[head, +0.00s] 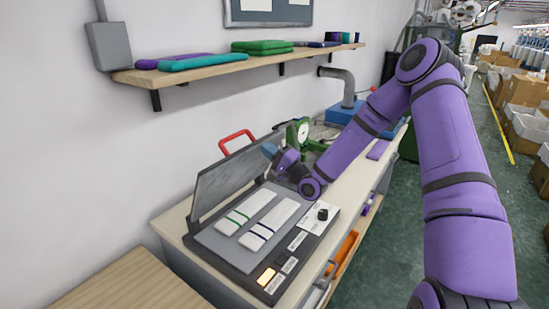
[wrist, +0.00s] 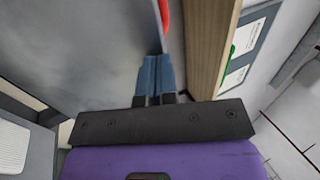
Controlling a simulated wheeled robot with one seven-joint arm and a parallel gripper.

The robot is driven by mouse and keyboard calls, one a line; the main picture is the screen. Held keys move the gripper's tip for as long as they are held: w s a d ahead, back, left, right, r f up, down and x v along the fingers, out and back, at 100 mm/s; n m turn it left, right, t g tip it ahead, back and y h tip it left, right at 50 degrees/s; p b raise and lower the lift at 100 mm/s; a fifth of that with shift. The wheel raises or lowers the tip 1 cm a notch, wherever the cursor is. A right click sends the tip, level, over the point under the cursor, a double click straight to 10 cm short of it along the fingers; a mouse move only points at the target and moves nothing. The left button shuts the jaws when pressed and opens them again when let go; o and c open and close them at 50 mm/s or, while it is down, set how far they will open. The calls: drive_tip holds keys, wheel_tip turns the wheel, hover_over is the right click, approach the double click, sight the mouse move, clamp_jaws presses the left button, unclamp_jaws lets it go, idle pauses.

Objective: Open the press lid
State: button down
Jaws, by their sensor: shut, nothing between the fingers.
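The press (head: 290,243) sits on the worktop with its grey lid (head: 226,185) raised, standing steeply tilted over the back of the bed. The lid's red handle (head: 236,137) sticks up from its top edge. In the wrist view the grey lid (wrist: 80,45) fills the upper left and a bit of the red handle (wrist: 164,14) shows. My gripper (head: 269,150) is shut and empty, its blue fingertips (wrist: 155,68) close beside the lid's right edge. I cannot tell whether they touch it. Two pale knitted strips (head: 267,219) lie on the bed.
A wooden shelf (head: 195,71) with folded knits runs along the wall above; its edge (wrist: 208,45) is near in the wrist view. A green dial device (head: 301,132) stands behind my gripper. Open floor (head: 470,190) lies right of the worktop.

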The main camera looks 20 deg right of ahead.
drive_tip(key=w+a+r+g+h, duration=0.3)
drive_tip(key=w+a, duration=0.4)
drive_tip(key=w, duration=0.4)
drive_tip(key=shift+a+r+g, duration=0.2)
drive_tip(key=shift+r+g, duration=0.4)
drive_tip(key=shift+g, duration=0.2)
drive_tip(key=shift+r, duration=0.15)
drive_tip(key=shift+s, duration=0.1)
